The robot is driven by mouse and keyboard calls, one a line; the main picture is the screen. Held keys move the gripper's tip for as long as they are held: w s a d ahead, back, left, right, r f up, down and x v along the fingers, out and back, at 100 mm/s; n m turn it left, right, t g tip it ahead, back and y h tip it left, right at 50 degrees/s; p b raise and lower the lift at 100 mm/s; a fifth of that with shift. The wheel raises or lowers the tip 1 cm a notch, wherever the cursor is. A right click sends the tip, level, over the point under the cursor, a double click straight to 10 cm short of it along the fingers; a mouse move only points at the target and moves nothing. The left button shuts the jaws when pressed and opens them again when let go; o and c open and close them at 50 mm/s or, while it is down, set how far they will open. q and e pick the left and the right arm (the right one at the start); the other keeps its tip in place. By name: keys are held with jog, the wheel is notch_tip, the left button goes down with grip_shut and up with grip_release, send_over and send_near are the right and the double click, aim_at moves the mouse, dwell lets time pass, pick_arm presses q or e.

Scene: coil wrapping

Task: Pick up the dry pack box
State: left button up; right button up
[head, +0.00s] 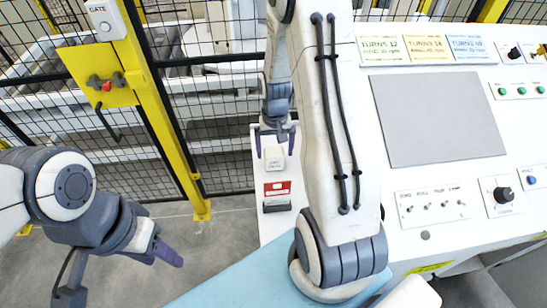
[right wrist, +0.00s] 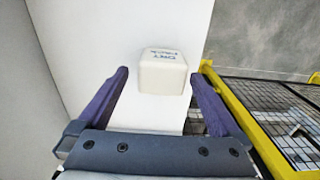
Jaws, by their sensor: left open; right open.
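The dry pack box (head: 275,160) is a small cream-white box standing on the narrow white ledge (head: 270,228) left of the console. In the right wrist view the box (right wrist: 163,75) shows blue lettering on its top. My right gripper (head: 275,144) is open above the box, its purple fingers apart. In the right wrist view the fingers of my right gripper (right wrist: 157,92) are to the left and right of the box, with gaps on both sides. My left gripper (head: 169,256) is open and empty at lower left, away from the ledge, its fingers seen nearly edge-on.
A red and white item (head: 277,188) with a dark front stands on the ledge just in front of the box. The console (head: 440,180) with switches and knobs is at right. A black mesh fence (head: 185,110) with yellow posts stands behind and left.

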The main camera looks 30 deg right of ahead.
aim_at(274, 158)
jog(key=shift+w+a+f+p, duration=0.1)
jog(key=shift+f+p, duration=0.25)
jog(key=shift+f, duration=0.85)
jog(key=shift+w+f+p, duration=0.1)
jog(key=shift+f+p, duration=0.25)
jog(key=shift+f, duration=0.8)
jog(key=c, duration=1.4)
jog(key=shift+r, duration=0.1)
